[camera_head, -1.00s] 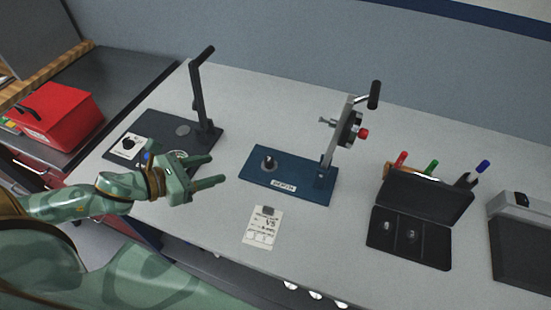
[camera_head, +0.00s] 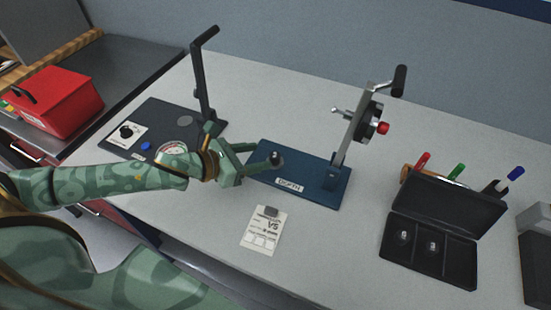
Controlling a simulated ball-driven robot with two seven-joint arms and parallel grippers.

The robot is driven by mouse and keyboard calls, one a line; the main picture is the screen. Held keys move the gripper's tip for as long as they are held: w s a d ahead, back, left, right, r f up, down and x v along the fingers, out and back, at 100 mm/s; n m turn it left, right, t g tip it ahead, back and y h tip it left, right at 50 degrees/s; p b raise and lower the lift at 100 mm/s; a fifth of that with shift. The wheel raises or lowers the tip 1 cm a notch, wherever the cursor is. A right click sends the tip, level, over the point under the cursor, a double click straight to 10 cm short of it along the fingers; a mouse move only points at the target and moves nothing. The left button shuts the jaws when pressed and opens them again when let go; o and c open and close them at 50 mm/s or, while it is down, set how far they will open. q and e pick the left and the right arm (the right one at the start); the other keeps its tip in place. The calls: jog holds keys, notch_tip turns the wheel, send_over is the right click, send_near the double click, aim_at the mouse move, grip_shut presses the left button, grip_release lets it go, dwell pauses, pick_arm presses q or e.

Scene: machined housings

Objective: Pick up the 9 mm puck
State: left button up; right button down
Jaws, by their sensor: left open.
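Two small silver pieces, which look like pucks, sit in separate compartments of the open black case (camera_head: 430,262) at the right: one puck (camera_head: 404,237) and another puck (camera_head: 432,246). I cannot read any size on them, so I cannot tell which is the 9 mm puck. A small dark round piece (camera_head: 276,158) stands on the blue plate marked DEPTH (camera_head: 312,190). My left gripper (camera_head: 258,156) is open, with its fingers over the left end of this plate, close to the dark piece. Contact cannot be told. My right gripper is not in view.
A lever gauge stand (camera_head: 360,125) rises from the blue plate. A dark plate with a black lever (camera_head: 203,85) is behind my left arm. A printed card (camera_head: 263,232) lies in front. Pens stand behind the case. A red box (camera_head: 55,102) is at far left.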

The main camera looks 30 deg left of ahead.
aim_at(268, 158)
pick_arm(q)
jog(key=b+x, duration=0.1)
jog(key=x, duration=0.1)
jog(key=f+x, duration=0.1)
jog(key=x, duration=0.2)
jog(key=shift+s+b, duration=0.3)
jog(key=shift+b, duration=0.05)
jog(key=shift+w+d, duration=0.1)
jog(key=shift+w, duration=0.1)
jog(key=shift+s, duration=0.1)
jog(key=shift+c, duration=1.2)
grip_shut()
